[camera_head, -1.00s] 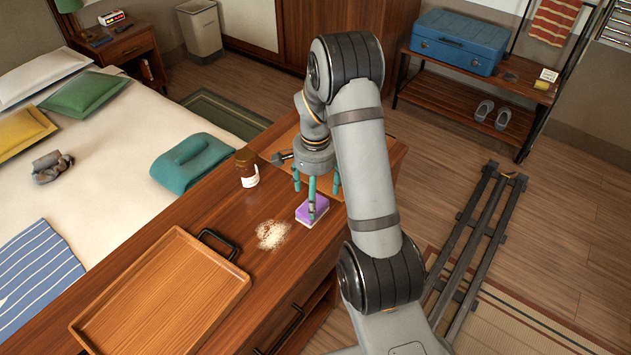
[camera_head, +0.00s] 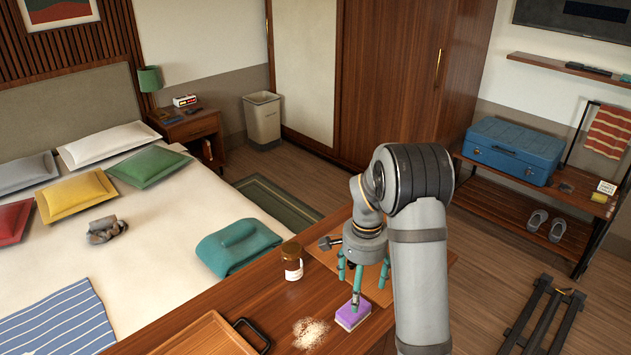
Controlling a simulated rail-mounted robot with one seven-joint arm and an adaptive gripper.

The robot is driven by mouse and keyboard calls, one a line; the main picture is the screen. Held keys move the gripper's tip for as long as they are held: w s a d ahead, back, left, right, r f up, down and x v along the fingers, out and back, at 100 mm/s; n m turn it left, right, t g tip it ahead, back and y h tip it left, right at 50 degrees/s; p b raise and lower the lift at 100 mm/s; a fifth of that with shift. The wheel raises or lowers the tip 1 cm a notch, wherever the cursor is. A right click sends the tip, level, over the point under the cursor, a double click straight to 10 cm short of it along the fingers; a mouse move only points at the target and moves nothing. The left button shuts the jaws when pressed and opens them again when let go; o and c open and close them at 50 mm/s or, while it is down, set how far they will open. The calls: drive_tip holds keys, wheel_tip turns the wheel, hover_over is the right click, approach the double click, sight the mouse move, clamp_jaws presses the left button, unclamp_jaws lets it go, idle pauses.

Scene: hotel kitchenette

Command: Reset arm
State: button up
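My gripper (camera_head: 362,284) points down over the wooden counter with its teal fingers spread apart. One finger overlaps the top of a purple sponge (camera_head: 350,319); I cannot tell whether it touches it. The sponge has a pale underside and rests on the counter. My arm reaches in from the lower right and hides part of the counter behind it.
The counter (camera_head: 268,295) also holds an amber jar (camera_head: 292,262), a spill of pale crumbs (camera_head: 309,333) and a wooden tray (camera_head: 200,341) with a black handle. A board (camera_head: 325,258) lies behind the gripper.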

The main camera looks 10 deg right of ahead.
wheel_tip(320, 180, down, 11)
drive_tip(key=shift+s+r+p, duration=0.1)
drive_tip(key=shift+r+p, duration=0.05)
drive_tip(key=shift+p, duration=0.15)
wheel_tip(320, 180, up, 3)
drive_tip(key=shift+b, duration=0.45)
drive_tip(key=shift+r, duration=0.6)
